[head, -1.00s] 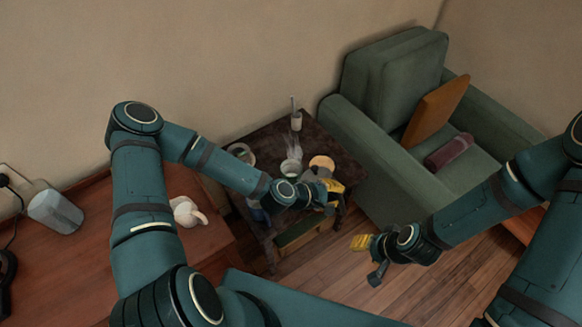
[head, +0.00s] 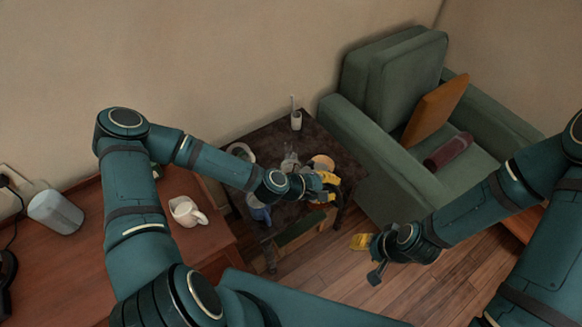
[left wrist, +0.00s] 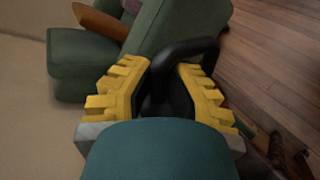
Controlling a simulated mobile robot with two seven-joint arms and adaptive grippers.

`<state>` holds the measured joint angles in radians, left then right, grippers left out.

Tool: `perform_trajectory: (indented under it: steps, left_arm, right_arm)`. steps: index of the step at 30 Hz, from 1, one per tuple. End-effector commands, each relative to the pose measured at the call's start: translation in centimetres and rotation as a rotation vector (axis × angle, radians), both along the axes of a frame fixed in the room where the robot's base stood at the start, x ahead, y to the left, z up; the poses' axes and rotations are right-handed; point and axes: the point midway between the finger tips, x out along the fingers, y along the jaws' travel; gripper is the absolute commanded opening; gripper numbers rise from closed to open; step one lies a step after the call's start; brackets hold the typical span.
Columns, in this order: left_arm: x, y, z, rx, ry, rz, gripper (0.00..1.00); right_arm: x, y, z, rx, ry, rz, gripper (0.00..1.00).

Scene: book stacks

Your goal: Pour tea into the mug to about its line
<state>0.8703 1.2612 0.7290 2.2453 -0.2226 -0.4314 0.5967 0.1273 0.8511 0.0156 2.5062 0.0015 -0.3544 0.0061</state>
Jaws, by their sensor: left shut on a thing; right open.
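My left gripper (head: 328,187) is over the small dark side table (head: 272,143), shut on a black handle (left wrist: 185,55). In the left wrist view the handle passes between the yellow fingers. The body belonging to this handle is hidden, so I cannot tell how it is tilted. A blue mug-like vessel (head: 260,214) stands at the table's near left, partly behind my left forearm. A pale round cup or bowl (head: 240,151) is at the back left. No fill line or tea is readable. My right gripper (head: 368,256) is open and empty over the floor, right of the table.
A greyish glass-like vessel (head: 290,164), a round tan item (head: 321,161) and a small white pot (head: 296,121) with a stick are on the side table. A cream jug (head: 187,212) is on the wooden desk (head: 100,240). A green armchair (head: 375,170) borders the table's right.

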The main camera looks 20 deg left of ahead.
Motion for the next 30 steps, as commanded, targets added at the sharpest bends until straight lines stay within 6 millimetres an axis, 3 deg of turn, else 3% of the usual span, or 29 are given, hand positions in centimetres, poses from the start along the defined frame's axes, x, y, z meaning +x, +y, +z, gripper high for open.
perform_trajectory:
  steps: [30]
  left_arm:
    - [0.86, 0.86, 0.43, -0.071, 0.051, 0.022, 0.0]
  right_arm:
    - [-0.15, 0.03, -0.39, 0.0, 0.003, 0.002, 0.47]
